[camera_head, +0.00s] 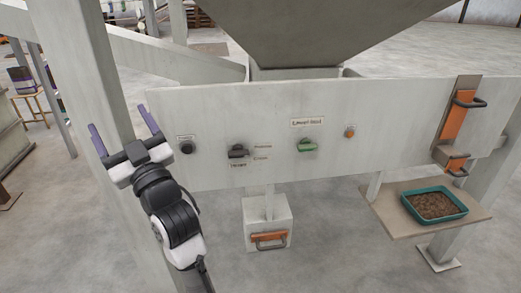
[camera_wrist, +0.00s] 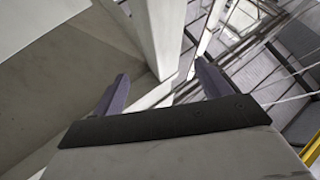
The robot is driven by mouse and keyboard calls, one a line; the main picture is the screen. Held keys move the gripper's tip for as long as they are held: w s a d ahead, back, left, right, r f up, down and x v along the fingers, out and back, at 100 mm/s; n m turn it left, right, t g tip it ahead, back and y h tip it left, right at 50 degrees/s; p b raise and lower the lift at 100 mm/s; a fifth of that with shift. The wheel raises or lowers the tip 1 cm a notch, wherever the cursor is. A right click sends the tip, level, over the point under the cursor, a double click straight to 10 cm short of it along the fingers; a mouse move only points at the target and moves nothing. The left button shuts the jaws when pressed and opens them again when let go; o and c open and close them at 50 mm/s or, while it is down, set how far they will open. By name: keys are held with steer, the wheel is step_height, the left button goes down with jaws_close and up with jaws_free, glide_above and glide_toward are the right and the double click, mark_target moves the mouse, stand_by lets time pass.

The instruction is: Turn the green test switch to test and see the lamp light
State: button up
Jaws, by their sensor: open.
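The green test switch (camera_head: 307,145) sits on the pale panel (camera_head: 220,105), under a small label plate (camera_head: 307,121). A small round orange lamp (camera_head: 350,132) is to its right; I cannot tell whether it is lit. My gripper (camera_head: 122,128) is at the left of the head view, near the panel's left end, well apart from the switch. Its purple fingers are spread with nothing between them. The wrist view shows the open fingers (camera_wrist: 158,88) pointing up toward beams and the roof. The switch is not in that view.
A black switch (camera_head: 238,152) and a dark round knob (camera_head: 187,147) sit between my gripper and the green switch. An upright post (camera_head: 98,70) stands close by my gripper. At right are orange handled parts (camera_head: 457,113) and a teal tray (camera_head: 411,207) of pellets on a shelf.

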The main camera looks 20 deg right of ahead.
steer(key=w+d+f+m+g+h, duration=0.1)
steer(key=d+f+m+h, duration=0.35)
steer(key=d, duration=0.95)
steer(key=m+g+h, duration=0.4)
steer(key=g+h, duration=0.1)
steer(key=h, duration=0.3)
glide_toward(309, 150)
steer(key=p+x, duration=0.2)
steer(key=x, duration=0.7)
steer(key=shift+w+d+p, duration=0.1)
steer(key=shift+w+p, duration=0.15)
steer(key=shift+p, duration=0.15)
steer(key=shift+c, duration=0.3)
steer(key=c, duration=0.9)
